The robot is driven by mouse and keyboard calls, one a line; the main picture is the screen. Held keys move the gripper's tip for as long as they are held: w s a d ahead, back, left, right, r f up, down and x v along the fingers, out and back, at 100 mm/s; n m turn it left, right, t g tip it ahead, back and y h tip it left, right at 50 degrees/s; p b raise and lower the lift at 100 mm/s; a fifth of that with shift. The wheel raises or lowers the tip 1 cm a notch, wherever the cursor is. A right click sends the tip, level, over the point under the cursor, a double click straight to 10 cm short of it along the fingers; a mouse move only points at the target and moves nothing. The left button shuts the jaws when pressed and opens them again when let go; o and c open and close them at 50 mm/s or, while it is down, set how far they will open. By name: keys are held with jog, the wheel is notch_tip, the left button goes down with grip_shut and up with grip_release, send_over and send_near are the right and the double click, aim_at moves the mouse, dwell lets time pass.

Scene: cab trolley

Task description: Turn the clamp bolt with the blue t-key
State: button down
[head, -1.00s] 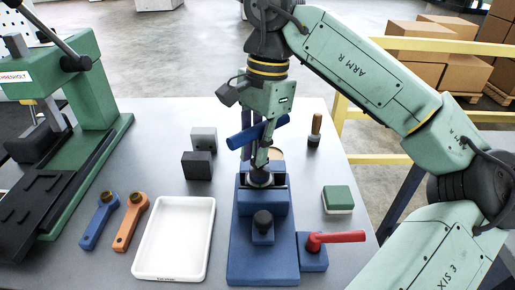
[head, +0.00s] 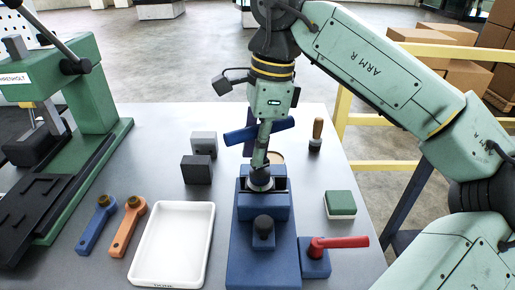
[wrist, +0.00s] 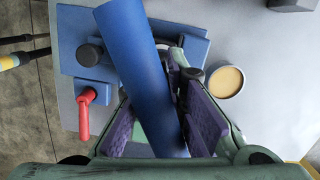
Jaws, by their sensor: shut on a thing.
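The blue t-key (head: 240,135) has a thick round handle. My gripper (head: 264,136) is shut on this handle, above the blue clamp fixture (head: 262,208). In the wrist view, the handle (wrist: 140,70) runs lengthwise between the purple finger pads of my gripper (wrist: 165,125). Under the gripper, at the fixture's top, is a round grey metal part (head: 261,181), apparently the clamp bolt.
A red lever (head: 340,242) sticks out at the fixture's front right. A white tray (head: 148,284), blue (head: 97,225) and orange (head: 128,228) tools lie left.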

aim_at(258, 125)
jog(key=shift+r+p, duration=1.65)
jog(key=shift+r, duration=1.85)
jog(key=shift+s, duration=0.15)
